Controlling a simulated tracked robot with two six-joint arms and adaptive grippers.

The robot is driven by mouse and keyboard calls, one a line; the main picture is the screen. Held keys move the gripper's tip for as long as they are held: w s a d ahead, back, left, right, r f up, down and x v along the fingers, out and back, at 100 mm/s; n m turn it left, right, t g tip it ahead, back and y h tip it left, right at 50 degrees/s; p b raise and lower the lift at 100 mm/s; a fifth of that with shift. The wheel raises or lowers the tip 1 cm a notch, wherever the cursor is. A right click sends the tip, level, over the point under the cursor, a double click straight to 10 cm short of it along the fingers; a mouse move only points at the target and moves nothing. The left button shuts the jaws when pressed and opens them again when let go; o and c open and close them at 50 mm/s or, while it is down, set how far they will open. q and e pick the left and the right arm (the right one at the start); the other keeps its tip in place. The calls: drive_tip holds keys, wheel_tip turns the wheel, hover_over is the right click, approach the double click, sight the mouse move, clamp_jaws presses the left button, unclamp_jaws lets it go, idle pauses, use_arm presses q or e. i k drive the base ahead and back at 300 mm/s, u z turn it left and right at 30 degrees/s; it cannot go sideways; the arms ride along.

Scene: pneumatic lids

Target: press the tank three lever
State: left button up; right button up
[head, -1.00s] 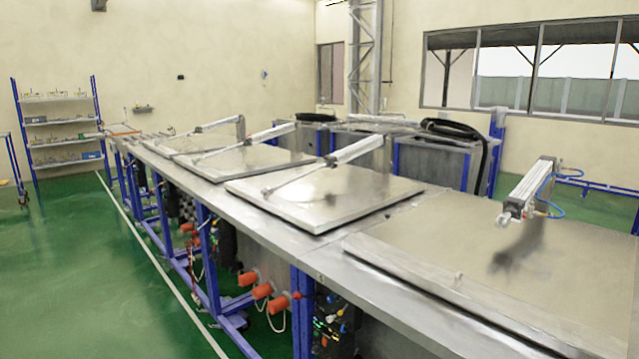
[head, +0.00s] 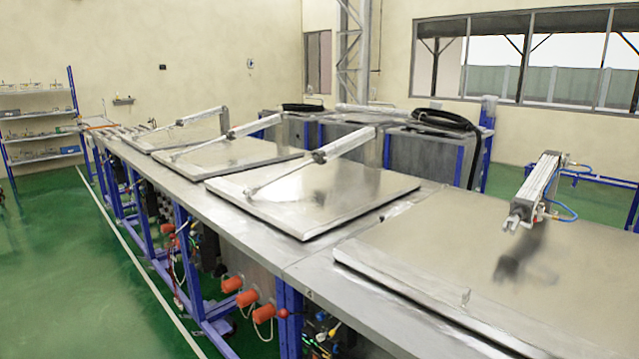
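A long line of steel tanks runs from the near right to the back left, with flat metal lids on top. The nearest lid (head: 490,265) lies flat and its pneumatic cylinder (head: 533,192) stands tilted above it, its rod end free. The second lid (head: 312,195) lies flat with its cylinder (head: 345,145) joined by a rod. Below the tank edge, several orange-red handles (head: 246,298) and a small red knob (head: 282,313) stick out of the front. I cannot tell which of these is the tank three lever. Neither of my grippers is in view.
Two more lids (head: 240,153) lie farther back. Blue frame posts (head: 288,318) and cables line the tank front. The green floor (head: 80,270) on the left is clear, with a white line (head: 135,252) along the tanks. Shelves (head: 38,118) stand at the back left.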

sight(173, 237)
drive_tip(key=z, duration=0.15)
drive_tip(key=k, duration=0.8)
drive_tip(key=u, duration=0.2)
drive_tip(key=i, duration=0.8)
drive_tip(key=z, duration=0.05)
drive_tip(key=k, duration=0.65)
drive_tip(key=u, duration=0.15)
drive_tip(key=i, duration=0.45)
drive_tip(key=u, duration=1.05)
drive_tip(key=i, duration=1.25)
drive_tip(key=u, duration=0.45)
